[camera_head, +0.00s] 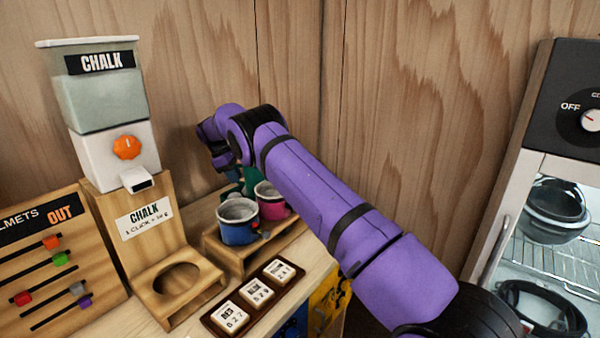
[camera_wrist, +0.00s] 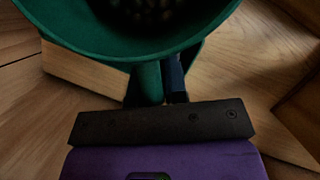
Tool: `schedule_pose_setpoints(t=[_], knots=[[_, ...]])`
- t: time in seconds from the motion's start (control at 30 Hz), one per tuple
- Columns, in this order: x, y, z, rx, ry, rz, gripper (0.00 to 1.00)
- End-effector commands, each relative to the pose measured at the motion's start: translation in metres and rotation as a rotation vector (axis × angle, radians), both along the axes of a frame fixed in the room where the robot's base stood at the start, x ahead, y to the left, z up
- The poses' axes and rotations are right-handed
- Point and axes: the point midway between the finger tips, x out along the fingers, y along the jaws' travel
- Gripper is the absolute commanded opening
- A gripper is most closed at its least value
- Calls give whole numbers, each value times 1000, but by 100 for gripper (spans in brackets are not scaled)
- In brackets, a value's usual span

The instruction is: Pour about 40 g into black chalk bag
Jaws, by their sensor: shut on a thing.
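A chalk dispenser (camera_head: 100,100) with an orange knob (camera_head: 127,147) and a white spout stands at the left. Below its spout is a wooden stand with an empty round recess (camera_head: 177,279). A blue bag (camera_head: 237,222) with a pale rim and a pink bag (camera_head: 270,199) sit on a wooden rack. My gripper (camera_wrist: 160,85) is shut on a green bag (camera_wrist: 165,45), whose dark inside shows at the top of the wrist view. In the head view it is partly hidden behind the blue and pink bags. I see no black chalk bag.
A dark tray (camera_head: 213,322) with three white label tiles lies in front of the rack (camera_head: 230,262). A helmets board (camera_head: 50,260) with coloured sliders is at the left. A wooden wall is behind.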

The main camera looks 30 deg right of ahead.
Motion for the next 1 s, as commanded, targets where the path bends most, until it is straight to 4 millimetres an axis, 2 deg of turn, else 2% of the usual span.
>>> schedule_pose_setpoints(t=[0.27,1.0], knots=[[-2,-4,10,44,-36,-15,0],[-21,-26,64,324,-272,-24,0]])
